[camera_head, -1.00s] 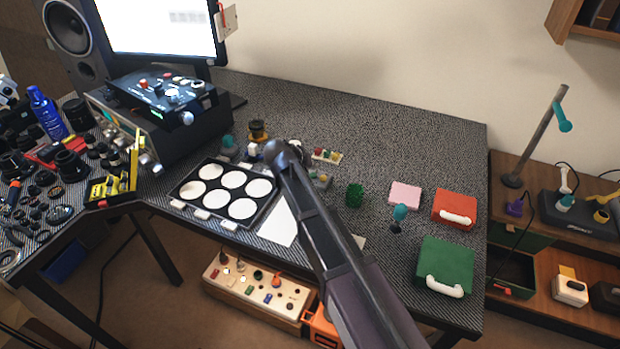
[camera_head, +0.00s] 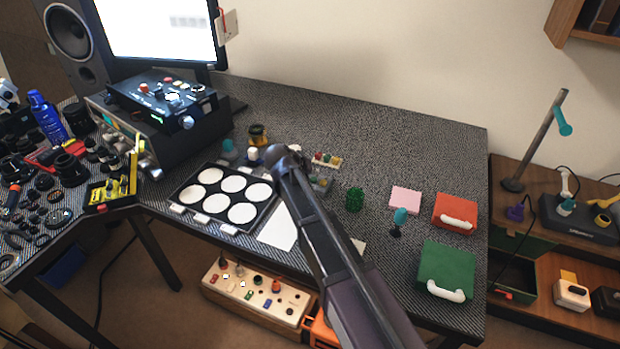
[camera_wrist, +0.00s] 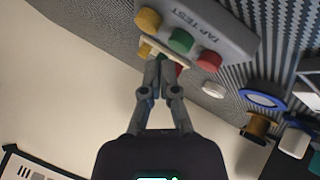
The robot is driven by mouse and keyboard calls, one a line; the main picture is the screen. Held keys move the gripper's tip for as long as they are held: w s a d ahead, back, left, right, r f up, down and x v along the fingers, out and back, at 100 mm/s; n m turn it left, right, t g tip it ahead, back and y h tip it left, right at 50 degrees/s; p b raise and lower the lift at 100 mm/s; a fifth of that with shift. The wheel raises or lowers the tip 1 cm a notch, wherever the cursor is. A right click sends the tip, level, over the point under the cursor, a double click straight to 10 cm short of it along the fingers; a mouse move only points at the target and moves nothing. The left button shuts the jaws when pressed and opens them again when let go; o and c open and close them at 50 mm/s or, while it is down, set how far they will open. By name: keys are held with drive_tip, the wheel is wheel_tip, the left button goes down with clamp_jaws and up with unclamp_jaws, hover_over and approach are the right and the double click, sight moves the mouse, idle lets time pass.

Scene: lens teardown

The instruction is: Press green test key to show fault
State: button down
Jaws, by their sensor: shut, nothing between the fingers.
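In the wrist view a grey box lettered TAP TEST carries a yellow key (camera_wrist: 148,20), a green key (camera_wrist: 181,40) and a red key (camera_wrist: 209,61) in a row. My gripper (camera_wrist: 160,62) is shut and empty, its tips just below the green key in the picture, beside a cream strip. Whether the tips touch anything I cannot tell. In the head view a small panel with coloured keys (camera_head: 327,159) sits on the table behind my arm, whose links hide the gripper there. The monitor (camera_head: 160,28) shows a white screen, its text too small to read.
A black tray with white discs (camera_head: 226,195) lies left of my arm. A green case (camera_head: 446,268), a red case (camera_head: 455,212) and a pink block (camera_head: 405,199) stand to the right. A dark control unit (camera_head: 168,97) stands back left. The back right table is clear.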

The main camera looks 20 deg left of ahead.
sight(313, 180)
drive_tip(key=shift+f, duration=0.1)
idle(0.6)
drive_tip(key=shift+f+b, duration=0.3)
drive_tip(key=shift+b, duration=0.15)
drive_tip(key=shift+f+b, duration=0.4)
idle(0.8)
drive_tip(key=shift+r, duration=0.1)
idle(0.3)
drive_tip(key=shift+r+p, duration=0.75)
drive_tip(key=shift+p, duration=0.15)
drive_tip(key=shift+r+p, duration=2.5)
